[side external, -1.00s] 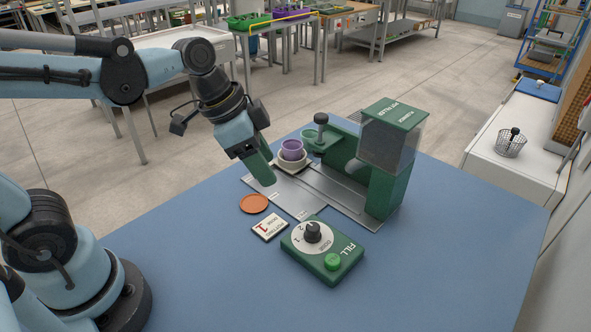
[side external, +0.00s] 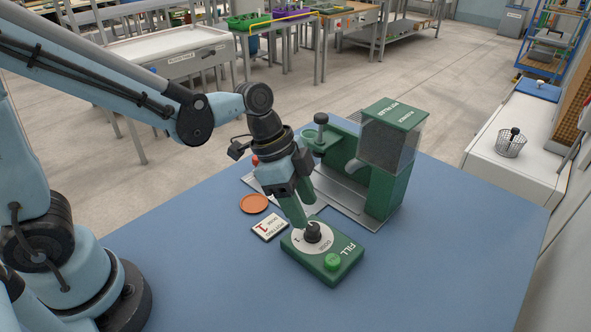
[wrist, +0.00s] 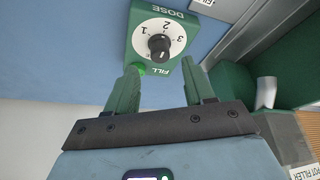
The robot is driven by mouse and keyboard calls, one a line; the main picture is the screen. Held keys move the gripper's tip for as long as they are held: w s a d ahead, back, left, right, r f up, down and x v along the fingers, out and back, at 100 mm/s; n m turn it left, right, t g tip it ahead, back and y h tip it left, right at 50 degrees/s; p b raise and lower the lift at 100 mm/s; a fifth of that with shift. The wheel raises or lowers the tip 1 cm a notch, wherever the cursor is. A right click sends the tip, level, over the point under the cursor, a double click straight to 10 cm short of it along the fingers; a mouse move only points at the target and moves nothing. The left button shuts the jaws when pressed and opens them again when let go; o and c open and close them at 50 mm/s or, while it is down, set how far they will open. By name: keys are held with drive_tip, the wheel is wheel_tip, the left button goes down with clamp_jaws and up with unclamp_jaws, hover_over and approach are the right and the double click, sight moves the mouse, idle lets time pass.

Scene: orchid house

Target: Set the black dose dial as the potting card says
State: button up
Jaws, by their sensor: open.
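The black dose dial (side external: 313,232) is a round knob on a white numbered disc on a green control box (side external: 345,263). In the wrist view the dial (wrist: 159,47) shows the numbers 1, 2 and 3 around it; its small pale mark appears to face the 2. The potting card (side external: 270,227) lies flat left of the box and shows a large red 1. My gripper (side external: 304,214) is open, its green fingers pointing down close above the dial. In the wrist view the gripper's fingers (wrist: 160,68) are apart with nothing between them, and the dial lies beyond their tips.
A green FILL button (side external: 332,262) sits on the same box, close to the dial. An orange saucer (side external: 253,203) lies left of the card. The green pot filler (side external: 385,185) stands behind the box on a grey plate. The blue table is clear in front and right.

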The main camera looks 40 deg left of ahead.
sight(312, 227)
drive_tip(key=shift+x, duration=2.25)
drive_tip(key=shift+c, duration=0.5)
clamp_jaws()
